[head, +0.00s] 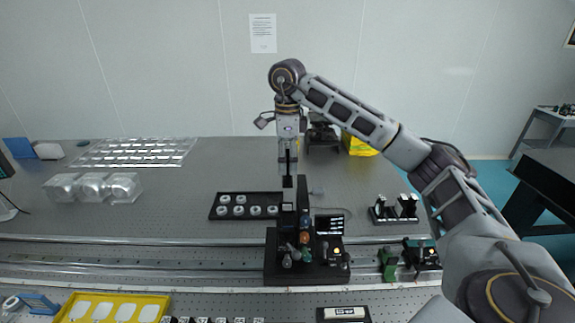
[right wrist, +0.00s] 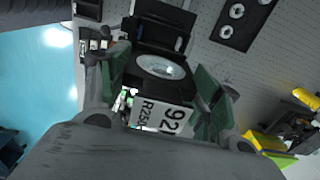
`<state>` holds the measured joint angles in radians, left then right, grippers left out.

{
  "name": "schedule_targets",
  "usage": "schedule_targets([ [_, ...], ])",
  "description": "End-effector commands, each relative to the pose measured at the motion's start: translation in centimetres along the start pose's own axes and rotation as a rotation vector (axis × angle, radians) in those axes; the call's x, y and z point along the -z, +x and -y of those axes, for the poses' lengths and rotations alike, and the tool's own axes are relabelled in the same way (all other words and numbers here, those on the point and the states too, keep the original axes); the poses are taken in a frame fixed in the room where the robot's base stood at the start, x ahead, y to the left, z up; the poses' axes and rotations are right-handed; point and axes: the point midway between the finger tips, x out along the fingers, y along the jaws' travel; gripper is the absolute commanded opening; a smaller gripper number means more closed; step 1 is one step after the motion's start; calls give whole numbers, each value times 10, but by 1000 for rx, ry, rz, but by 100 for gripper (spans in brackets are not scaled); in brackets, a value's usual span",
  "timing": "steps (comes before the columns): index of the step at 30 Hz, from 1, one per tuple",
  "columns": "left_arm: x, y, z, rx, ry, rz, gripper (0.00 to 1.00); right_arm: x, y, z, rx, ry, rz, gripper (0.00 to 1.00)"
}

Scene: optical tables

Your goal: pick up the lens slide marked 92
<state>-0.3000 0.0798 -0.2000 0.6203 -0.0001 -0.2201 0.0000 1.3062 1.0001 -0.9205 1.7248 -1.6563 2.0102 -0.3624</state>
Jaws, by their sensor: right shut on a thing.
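My right gripper (head: 287,172) points down above the black optical stand (head: 305,262) on the table. In the right wrist view its two green-padded fingers (right wrist: 160,88) are shut on the lens slide marked 92 (right wrist: 164,112). The slide has a white label reading 92, with smaller text below. A round clear lens (right wrist: 161,67) in a dark frame shows just beyond the label. In the head view the slide is a small dark shape under the fingers, and I cannot tell whether it touches the stand. My left gripper is not in view.
A black tray with white rings (head: 246,206) lies left of the stand. A black holder with slides (head: 394,209) stands farther right. A yellow tray (head: 70,313) is at front left. Metal rails (head: 150,248) cross the table.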

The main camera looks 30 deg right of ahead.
Motion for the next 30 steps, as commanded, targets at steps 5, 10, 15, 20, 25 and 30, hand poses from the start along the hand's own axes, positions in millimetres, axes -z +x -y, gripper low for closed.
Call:
schedule_targets([
  [5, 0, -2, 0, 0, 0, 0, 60, 0, -7, 0, 1, 0, 0, 35],
  [10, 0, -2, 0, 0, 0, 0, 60, 0, -8, 0, 0, 1, 0, 35],
  [15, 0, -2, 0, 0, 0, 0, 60, 0, -8, 0, 0, 1, 0, 35],
  [20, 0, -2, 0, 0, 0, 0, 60, 0, -8, 0, 0, 1, 0, 35],
  [25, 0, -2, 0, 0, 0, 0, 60, 0, -8, 0, 0, -1, 0, 35],
  [30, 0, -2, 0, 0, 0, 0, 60, 0, -8, 0, 0, -28, 0, 35],
])
